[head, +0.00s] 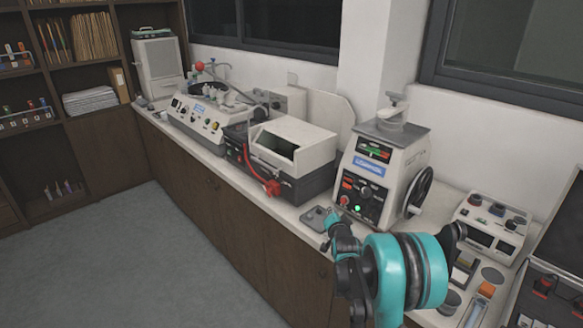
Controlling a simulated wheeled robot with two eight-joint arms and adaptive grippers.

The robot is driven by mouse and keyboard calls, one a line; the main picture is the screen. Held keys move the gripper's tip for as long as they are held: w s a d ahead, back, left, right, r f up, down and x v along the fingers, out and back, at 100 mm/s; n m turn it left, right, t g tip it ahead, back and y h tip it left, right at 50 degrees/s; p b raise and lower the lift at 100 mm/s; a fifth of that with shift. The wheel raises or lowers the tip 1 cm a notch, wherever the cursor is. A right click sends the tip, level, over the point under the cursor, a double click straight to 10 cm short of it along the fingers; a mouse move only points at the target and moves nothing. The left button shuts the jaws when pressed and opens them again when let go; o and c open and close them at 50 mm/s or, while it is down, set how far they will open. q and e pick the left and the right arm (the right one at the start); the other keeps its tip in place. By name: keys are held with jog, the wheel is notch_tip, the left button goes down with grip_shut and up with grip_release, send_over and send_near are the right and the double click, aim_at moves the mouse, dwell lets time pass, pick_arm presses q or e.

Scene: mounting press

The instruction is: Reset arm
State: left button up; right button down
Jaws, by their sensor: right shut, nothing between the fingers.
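My right arm comes in at the lower right, with a large teal and black joint close to the camera. My right gripper (333,229) is small and partly turned away, at the counter's front edge in front of the mounting press. It is shut and holds nothing. The mounting press (387,160) is a cream machine with a knob on top, a front panel with a green light, and a black handwheel on its right side. My left gripper is not in view.
The long counter (150,118) runs along the wall. It bears a cutting machine (292,143) with a red fitting, a polisher (205,112) and a cream cabinet (160,65). A control box (490,225) stands right of the press. A small grey plate (314,216) lies near my gripper. The floor is clear.

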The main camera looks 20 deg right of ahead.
jog(key=s+a+r+n+g+y, duration=0.2)
jog(key=s+a+r+n, duration=0.15)
jog(key=s+a, duration=0.4)
jog(key=s+a+r+n+g+y, duration=0.1)
jog(key=s+a+r+n, duration=0.25)
jog(key=s+a, duration=0.45)
jog(key=s+a+f+n+g, duration=0.1)
jog(key=s+a+n, duration=0.1)
jog(key=s, duration=0.5)
jog(key=s+a+f+n+g+y, duration=0.1)
jog(key=s+a+f+n, duration=0.1)
jog(key=s+a, duration=0.2)
jog(key=s+a+f+n+g+y, duration=0.1)
jog(key=s+a, duration=0.3)
jog(key=s, duration=0.5)
jog(key=shift+s+f+n+g, duration=0.3)
jog(key=shift+s+n+g, duration=0.05)
jog(key=shift+n+g, duration=0.15)
